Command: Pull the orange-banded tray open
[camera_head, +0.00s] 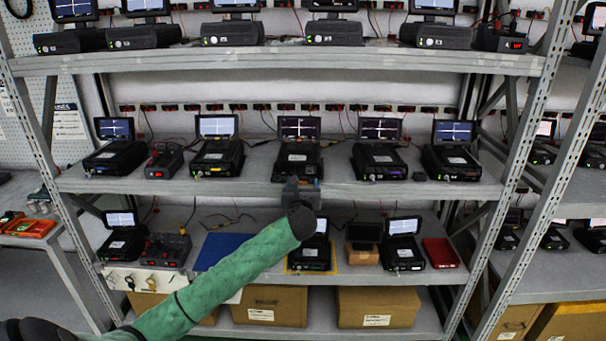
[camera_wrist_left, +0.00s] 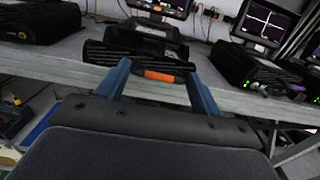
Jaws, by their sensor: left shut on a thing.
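The orange-banded tray shows in the left wrist view as a dark ribbed front with an orange band (camera_wrist_left: 160,76), at the shelf edge. It belongs to a black unit with a small screen (camera_head: 298,155) in the middle of the middle shelf. My left gripper (camera_head: 301,184) reaches this unit's front from below. In the left wrist view its two blue fingers stand either side of the orange band and are shut on the tray front. In the head view the gripper hides most of that front, and I cannot tell how far the tray is out. My right gripper is not in view.
Similar black units stand left (camera_head: 217,157) and right (camera_head: 378,160) on the same shelf. Metal rack posts stand at both sides. Cardboard boxes (camera_head: 378,306) sit below.

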